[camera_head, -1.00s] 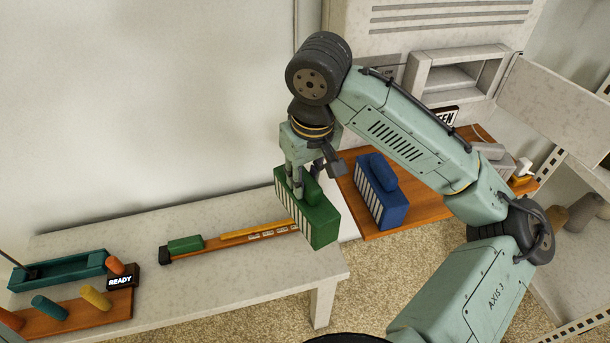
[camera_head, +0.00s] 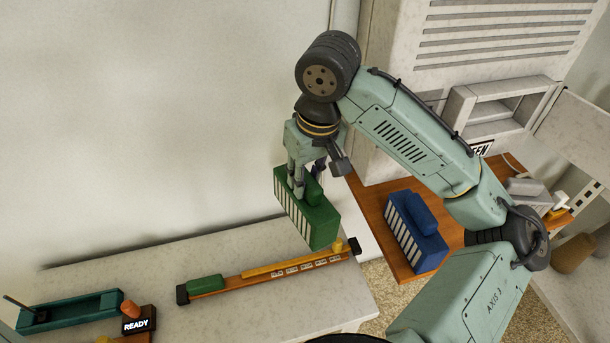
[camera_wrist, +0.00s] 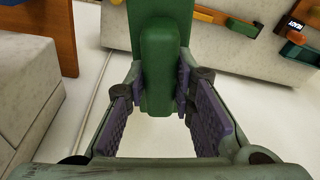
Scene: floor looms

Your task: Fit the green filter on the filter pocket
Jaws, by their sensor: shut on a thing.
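The green filter (camera_head: 318,225) is a block with a pale pleated side and a raised grip. My gripper (camera_head: 307,188) is shut on this grip and holds the filter in the air, in front of the wall and over the far end of the white bench. In the wrist view the green filter (camera_wrist: 160,20) stands out beyond my gripper (camera_wrist: 158,85), its grip between the purple pads. A square pale frame with an opening (camera_head: 460,105), likely the filter pocket, is on the white cabinet at upper right, well apart from the filter. A partly hidden sign is below it.
A blue filter (camera_head: 425,255) stands on an orange board (camera_head: 385,215) right of the green one. The white bench (camera_head: 240,310) carries a rail with a green block (camera_head: 205,284), a teal tray (camera_head: 70,312) and a READY sign (camera_head: 138,322). A pale panel juts out at far right.

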